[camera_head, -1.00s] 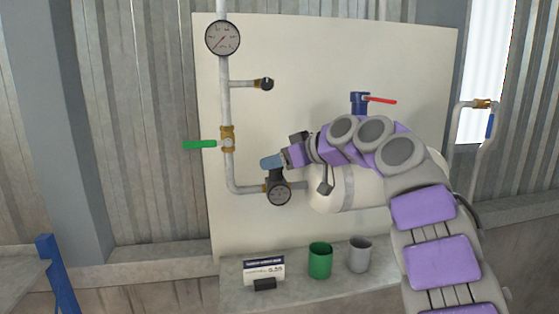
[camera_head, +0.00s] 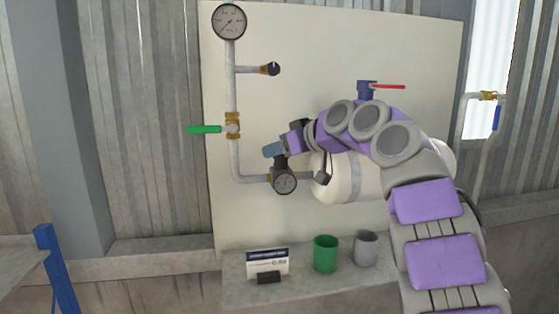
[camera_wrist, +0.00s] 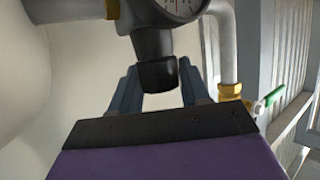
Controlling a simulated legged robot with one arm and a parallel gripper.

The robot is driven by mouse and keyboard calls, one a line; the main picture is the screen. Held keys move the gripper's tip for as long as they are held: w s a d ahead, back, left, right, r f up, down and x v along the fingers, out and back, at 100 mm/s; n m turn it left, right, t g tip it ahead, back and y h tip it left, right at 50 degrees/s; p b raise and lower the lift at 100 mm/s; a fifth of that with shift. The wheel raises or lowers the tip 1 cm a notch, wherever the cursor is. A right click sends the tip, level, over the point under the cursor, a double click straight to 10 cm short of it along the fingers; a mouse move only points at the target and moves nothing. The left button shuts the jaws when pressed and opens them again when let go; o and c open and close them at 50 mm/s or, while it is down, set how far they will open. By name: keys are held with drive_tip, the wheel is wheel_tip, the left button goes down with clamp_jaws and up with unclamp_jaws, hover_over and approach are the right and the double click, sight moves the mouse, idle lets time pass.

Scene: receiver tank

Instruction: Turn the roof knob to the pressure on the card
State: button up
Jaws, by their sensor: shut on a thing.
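The regulator with its small dial (camera_head: 285,180) sits at the low end of the pipe on the white board. Its black roof knob (camera_wrist: 157,77) shows in the wrist view between the blue-grey fingers of my gripper (camera_wrist: 157,70), which is shut on it. In the head view my gripper (camera_head: 273,150) is over the top of the regulator and hides most of the knob. The card (camera_head: 267,258) stands on the ledge below in a black holder. Its print is too small to read. The dial also shows partly in the wrist view (camera_wrist: 180,6).
A large gauge (camera_head: 229,22) tops the pipe, with a black knob (camera_head: 272,69) and green-handled valve (camera_head: 205,129) below. A white tank (camera_head: 350,177) with a red-handled valve (camera_head: 385,87) lies behind my arm. Green (camera_head: 325,254) and grey (camera_head: 365,248) cups stand beside the card.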

drive_tip(key=shift+f+m+t+h+b, duration=0.2)
drive_tip(key=shift+m+t+h+b, duration=0.65)
drive_tip(key=shift+m+h, duration=0.2)
drive_tip(key=shift+r+m+t+h+p, duration=0.1)
drive_tip(key=shift+m+t+h+p, duration=0.55)
drive_tip(key=shift+m+h, duration=0.55)
drive_tip(key=shift+m, duration=0.25)
drive_tip(key=o, duration=1)
drive_tip(key=shift+c, duration=0.2)
drive_tip(key=b+v, duration=0.3)
drive_tip(key=v, duration=1.4)
drive_tip(key=shift+s+f, duration=0.2)
drive_tip(key=shift+a, duration=0.15)
